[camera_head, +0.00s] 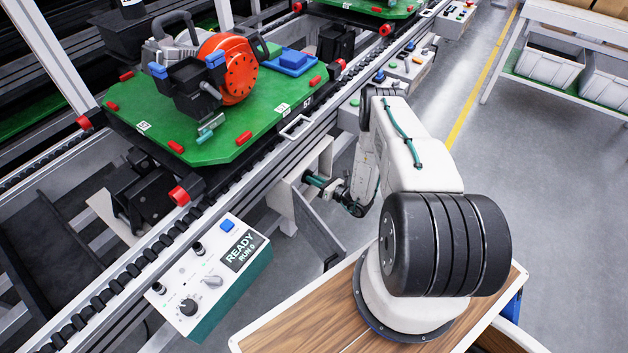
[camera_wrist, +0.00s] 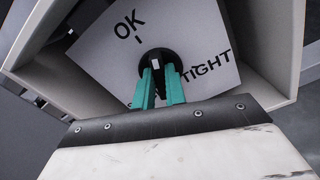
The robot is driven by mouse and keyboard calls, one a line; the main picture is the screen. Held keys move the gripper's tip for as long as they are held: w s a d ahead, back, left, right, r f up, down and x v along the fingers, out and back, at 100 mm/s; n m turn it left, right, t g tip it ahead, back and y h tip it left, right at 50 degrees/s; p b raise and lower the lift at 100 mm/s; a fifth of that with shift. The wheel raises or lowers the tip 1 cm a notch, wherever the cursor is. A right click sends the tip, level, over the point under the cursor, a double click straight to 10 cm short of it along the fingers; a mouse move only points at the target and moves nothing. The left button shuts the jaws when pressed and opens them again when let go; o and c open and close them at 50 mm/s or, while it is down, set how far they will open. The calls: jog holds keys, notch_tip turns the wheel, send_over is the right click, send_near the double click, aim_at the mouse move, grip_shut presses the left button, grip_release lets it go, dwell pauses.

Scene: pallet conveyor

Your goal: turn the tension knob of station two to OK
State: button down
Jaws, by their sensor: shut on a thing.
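In the wrist view, the round black tension knob (camera_wrist: 147,56) sits on a white dial plate (camera_wrist: 95,45) inside a grey housing. The plate reads OK at upper left, with a short tick beneath it, and TIGHT at right. Lettering at the lower left is mostly hidden behind my fingers. My gripper (camera_wrist: 158,74) has its two teal fingers shut on the knob. A pale patch shows on the knob between the fingertips; I cannot tell exactly where the knob points. In the head view, my gripper (camera_head: 316,181) reaches into the grey housing (camera_head: 296,196) beside the conveyor; the knob is hidden there.
A control box (camera_head: 215,272) reading READY, RUN 0 stands at the front left. A green pallet (camera_head: 220,145) carrying an orange and black machine (camera_head: 226,70) sits on the conveyor. More control boxes line the rail behind my arm. Open floor lies to the right.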

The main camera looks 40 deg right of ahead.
jog(key=shift+n, duration=1.9)
jog(key=c, duration=1.4)
grip_release()
jog(key=shift+c, duration=0.2)
jog(key=v, duration=0.8)
jog(key=shift+a, duration=0.15)
